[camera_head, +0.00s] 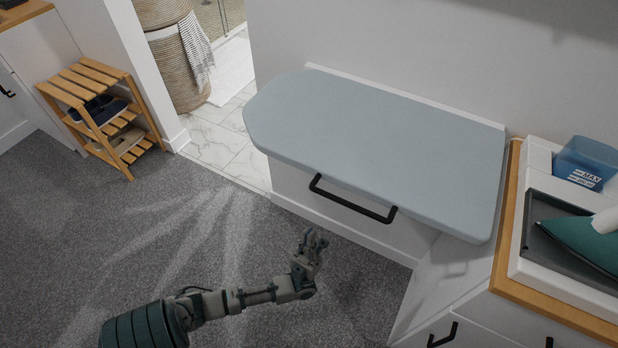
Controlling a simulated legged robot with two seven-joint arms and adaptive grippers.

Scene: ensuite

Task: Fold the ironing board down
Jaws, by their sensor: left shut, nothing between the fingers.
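The ironing board (375,135) has a light grey-blue padded top with a rounded left end. It lies flat and level, sticking out from the wall on the right half of the view. A black bar handle (352,200) shows below its front edge, on a white front. My left gripper (313,240) is shut and empty. It is in front of and below the handle, a little to its left in the picture, and appears apart from it. My right gripper is not in view.
A white counter with wooden edging (506,220) stands right of the board, carrying a green iron (583,243) on its station and a blue water tank (586,160). A wooden shoe rack (98,112) stands at left. Grey carpet (120,230) is clear in front.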

